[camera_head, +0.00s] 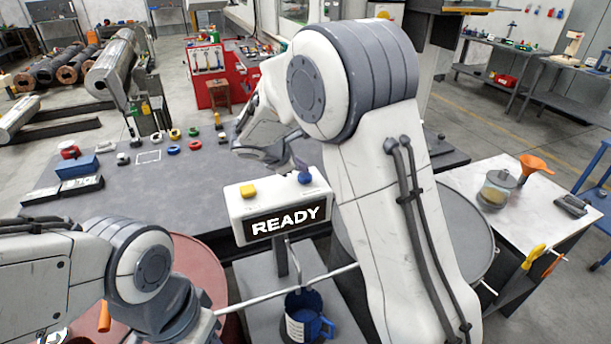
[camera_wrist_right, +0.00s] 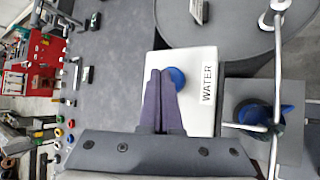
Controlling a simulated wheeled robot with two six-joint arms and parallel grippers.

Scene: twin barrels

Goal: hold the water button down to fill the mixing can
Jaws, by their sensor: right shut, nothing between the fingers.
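The white control box (camera_head: 236,208) shows READY on its dark screen. A yellow button (camera_head: 248,190) and a blue button (camera_head: 305,179) are on its top. In the right wrist view the blue button (camera_wrist_right: 177,78) sits beside the word WATER. My right gripper (camera_head: 298,165) is shut and empty, its tips at the blue button; they overlap its edge in the right wrist view (camera_wrist_right: 160,72). I cannot tell whether they touch it. The blue mixing can (camera_head: 312,325), with a white label, stands upright below the box near a thin metal pipe. My left gripper is out of view.
A red barrel (camera_head: 208,262) stands left of the box and a grey barrel (camera_head: 465,235) to its right. The dark workbench (camera_head: 190,185) behind holds small coloured parts.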

